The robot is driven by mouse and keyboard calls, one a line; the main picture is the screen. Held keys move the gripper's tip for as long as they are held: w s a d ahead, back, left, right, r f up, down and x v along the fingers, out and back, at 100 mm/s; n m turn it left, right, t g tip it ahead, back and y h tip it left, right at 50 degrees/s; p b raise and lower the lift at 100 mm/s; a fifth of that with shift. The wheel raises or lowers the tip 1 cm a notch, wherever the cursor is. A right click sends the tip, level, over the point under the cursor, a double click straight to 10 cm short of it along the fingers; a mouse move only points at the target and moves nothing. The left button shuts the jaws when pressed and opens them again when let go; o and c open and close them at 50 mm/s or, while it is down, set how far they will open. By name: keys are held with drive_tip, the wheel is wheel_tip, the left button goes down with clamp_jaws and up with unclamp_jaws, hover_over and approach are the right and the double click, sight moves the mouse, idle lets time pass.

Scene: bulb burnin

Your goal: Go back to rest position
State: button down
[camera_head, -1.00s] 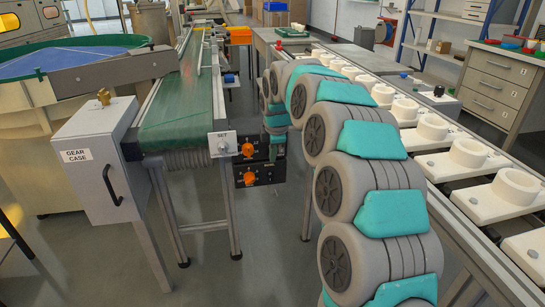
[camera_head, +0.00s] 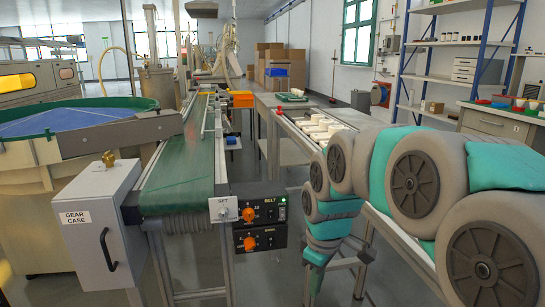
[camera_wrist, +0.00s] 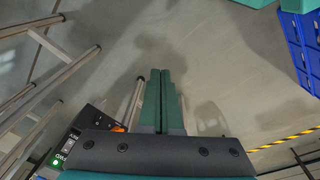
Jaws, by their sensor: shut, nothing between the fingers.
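My gripper (camera_wrist: 161,98) is shut and empty in the wrist view, its two teal fingers side by side above the grey floor. In the head view my gripper (camera_head: 316,283) hangs pointing down at the end of my grey and teal arm. It is right of the control panel (camera_head: 259,201) and apart from it. My arm arches in from the right edge and hides part of the rail line behind it.
The green conveyor belt (camera_head: 184,165) and grey gear case (camera_head: 98,226) stand at the left. A rail line with white holders (camera_head: 318,127) runs behind my arm. Blue crates (camera_wrist: 301,45) stand at the wrist view's right, near yellow-black floor tape (camera_wrist: 287,142). Floor below my gripper is clear.

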drive_tip(key=s+d+f+m+g, duration=0.1)
drive_tip(key=s+d+f+m, duration=0.1)
drive_tip(key=s, duration=0.6)
drive_tip(key=s+d+f+m+g, duration=0.1)
drive_tip(key=s+d+m, duration=0.1)
drive_tip(key=s+m, duration=0.3)
drive_tip(key=s+d+f+m+g, duration=0.1)
drive_tip(key=s+d+f+m, duration=0.1)
drive_tip(key=s, duration=1.1)
drive_tip(key=shift+f+m, duration=0.3)
drive_tip(key=shift+m, duration=0.5)
drive_tip(key=shift+s, duration=0.1)
